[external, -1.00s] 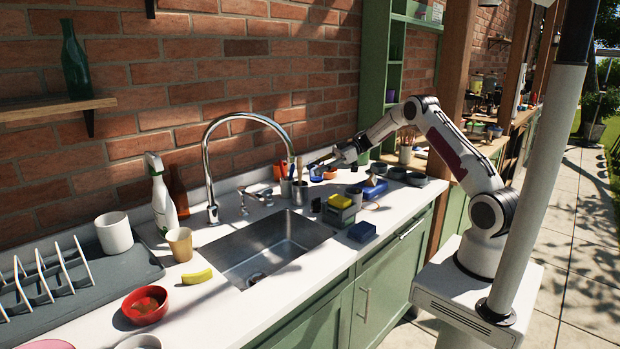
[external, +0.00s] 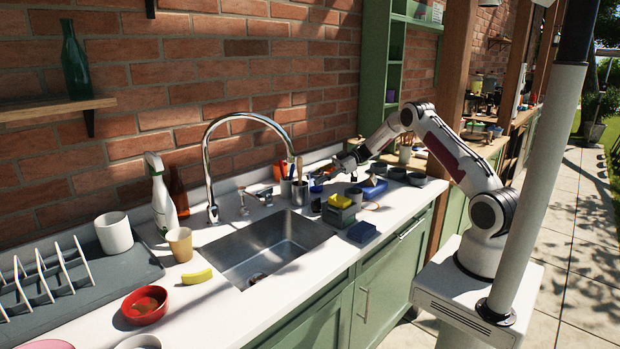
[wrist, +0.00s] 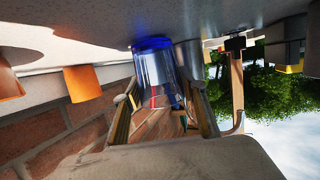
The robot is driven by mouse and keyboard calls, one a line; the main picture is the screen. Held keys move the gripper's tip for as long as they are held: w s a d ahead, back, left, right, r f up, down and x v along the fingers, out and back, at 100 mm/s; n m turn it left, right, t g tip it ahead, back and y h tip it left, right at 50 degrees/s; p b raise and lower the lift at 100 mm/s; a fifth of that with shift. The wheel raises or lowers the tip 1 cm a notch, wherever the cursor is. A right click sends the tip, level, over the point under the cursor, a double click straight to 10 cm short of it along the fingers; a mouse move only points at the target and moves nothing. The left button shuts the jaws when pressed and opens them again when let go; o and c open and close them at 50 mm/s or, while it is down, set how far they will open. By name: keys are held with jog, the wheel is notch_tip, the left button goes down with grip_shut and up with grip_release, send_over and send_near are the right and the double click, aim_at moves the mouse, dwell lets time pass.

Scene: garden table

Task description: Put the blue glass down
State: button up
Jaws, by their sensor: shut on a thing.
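The blue glass (wrist: 150,68) is clear with a deep blue end, and it fills the middle of the upside-down wrist view. Its blue end is at or just above the counter; I cannot tell if it touches. In the external view only a small blue part of the glass (external: 316,189) shows, low by the wall behind the sink. My gripper (wrist: 165,92) is shut on the glass, with a finger on each side. In the external view my gripper (external: 338,166) is low over the back of the counter (external: 225,232), partly hiding the glass.
A metal cup with utensils (external: 300,193) stands left of the glass. The sink (external: 262,245) and tall faucet (external: 210,170) are to the left.

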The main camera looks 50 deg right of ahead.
jog(key=shift+f, duration=0.1)
jog(key=o, duration=1.2)
jog(key=shift+d, duration=0.1)
jog(key=v, duration=1.2)
jog(key=shift+r, duration=0.25)
